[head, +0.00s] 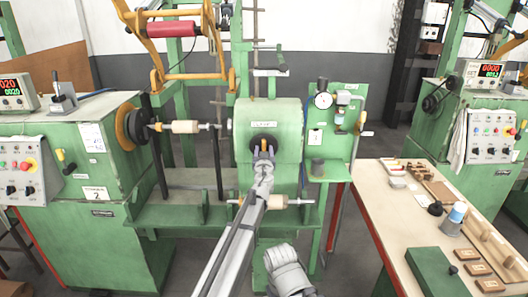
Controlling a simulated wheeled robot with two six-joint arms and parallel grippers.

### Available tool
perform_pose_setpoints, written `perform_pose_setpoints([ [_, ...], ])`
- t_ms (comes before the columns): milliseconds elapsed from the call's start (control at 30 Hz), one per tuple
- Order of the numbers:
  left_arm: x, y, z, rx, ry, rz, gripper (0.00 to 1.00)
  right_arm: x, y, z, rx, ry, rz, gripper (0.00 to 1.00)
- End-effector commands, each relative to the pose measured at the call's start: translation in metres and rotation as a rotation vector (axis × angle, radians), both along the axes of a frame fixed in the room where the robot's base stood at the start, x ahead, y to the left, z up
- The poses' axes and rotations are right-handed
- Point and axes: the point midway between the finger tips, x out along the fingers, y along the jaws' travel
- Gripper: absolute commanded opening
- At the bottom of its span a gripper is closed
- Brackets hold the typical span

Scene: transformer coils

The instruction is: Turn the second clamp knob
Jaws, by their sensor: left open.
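A dark round clamp knob (263,138) sits on the front face of a green tailstock box (287,118), below a small label. My left arm comes up from the bottom middle, and its gripper (263,149) is at the knob, open. The fingers overlap the knob's lower part in the head view. I cannot tell whether they touch it. My arm hides part of the box and what is behind it.
A gauge panel (330,115) stands to the right. A workbench (382,210) with blocks, a cup and a green box is at the right.

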Motion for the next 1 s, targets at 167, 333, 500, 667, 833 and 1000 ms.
perform_pose_setpoints([
  [167,-0.0007,0.0001,0.0000,0.000,0.000,0.000,0.51,0.0000,0.0000,0.0000,0.000,0.000,0.000,1.00],
  [333,-0.0008,0.0000,0.0000,0.000,0.000,0.000,0.32,0.0000,0.0000,0.0000,0.000,0.000,0.000,1.00],
  [500,-0.0009,-0.0001,0.0000,0.000,0.000,0.000,0.13,0.0000,0.0000,0.0000,0.000,0.000,0.000,1.00],
  [667,-0.0009,-0.0001,0.0000,0.000,0.000,0.000,0.00,0.0000,0.0000,0.0000,0.000,0.000,0.000,1.00],
  [833,-0.0009,-0.0001,0.0000,0.000,0.000,0.000,0.00,0.0000,0.0000,0.0000,0.000,0.000,0.000,1.00],
  [1000,-0.0009,-0.0001,0.0000,0.001,0.000,0.000,0.00,0.0000,0.0000,0.0000,0.000,0.000,0.000,1.00],
])
